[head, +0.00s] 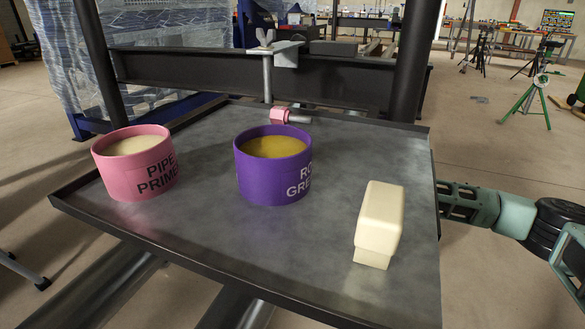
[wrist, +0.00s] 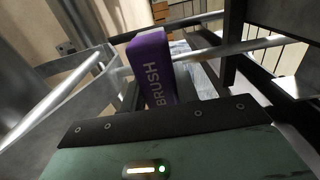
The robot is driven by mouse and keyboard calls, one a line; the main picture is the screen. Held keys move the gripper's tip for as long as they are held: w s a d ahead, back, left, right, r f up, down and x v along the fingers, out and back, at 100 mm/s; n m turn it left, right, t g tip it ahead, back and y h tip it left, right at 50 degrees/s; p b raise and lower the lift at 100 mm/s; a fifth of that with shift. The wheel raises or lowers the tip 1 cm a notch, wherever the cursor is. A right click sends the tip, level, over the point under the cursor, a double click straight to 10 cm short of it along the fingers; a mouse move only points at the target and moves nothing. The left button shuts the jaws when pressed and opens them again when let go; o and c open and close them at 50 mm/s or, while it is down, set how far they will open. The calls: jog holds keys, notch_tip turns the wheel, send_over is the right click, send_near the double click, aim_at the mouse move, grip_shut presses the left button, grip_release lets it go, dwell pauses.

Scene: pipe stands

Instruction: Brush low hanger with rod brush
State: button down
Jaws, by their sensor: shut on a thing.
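The rod brush (wrist: 152,72) is a purple block lettered BRUSH in the wrist view. My gripper (wrist: 158,60) is shut on it, and the brush points away from the palm. In the head view my gripper and the brush are hidden; only green arm links show at right, beside and below the tray. A grey clamp (head: 286,55) sits on the dark beam with a thin vertical rod (head: 267,82) hanging from it. A pink fitting with a short grey cylinder (head: 299,119) shows by the tray's back edge. I cannot tell which piece is the low hanger.
A dark metal tray (head: 215,240) carries a pink pipe primer can (head: 128,185), a purple grease can (head: 258,185) and a cream block (head: 380,220). Dark posts rise at both sides, joined by a beam (head: 190,68). Metal bars (wrist: 225,48) cross close around the brush in the wrist view.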

jog(key=shift+w+a+b, duration=0.25)
jog(key=shift+a+b, duration=0.05)
jog(key=shift+a, duration=0.4)
jog(key=shift+r, duration=0.15)
jog(key=shift+d+r+p, duration=0.1)
jog(key=shift+r+p, duration=0.85)
jog(key=shift+r, duration=0.75)
notch_tip(320, 180, down, 4)
jog(key=b, duration=0.3)
jog(key=shift+r, duration=0.1)
jog(key=shift+s+r+p, duration=0.1)
jog(key=shift+r+p, duration=0.75)
jog(key=shift+r, duration=1.05)
notch_tip(320, 180, down, 4)
jog(key=b, duration=0.3)
jog(key=shift+r, duration=0.1)
jog(key=shift+a+r+p, duration=0.2)
jog(key=shift+r+p, duration=0.8)
jog(key=shift+r, duration=1)
jog(key=shift+d+f+b, duration=0.2)
jog(key=shift+f+b, duration=1.5)
jog(key=shift+f, duration=0.3)
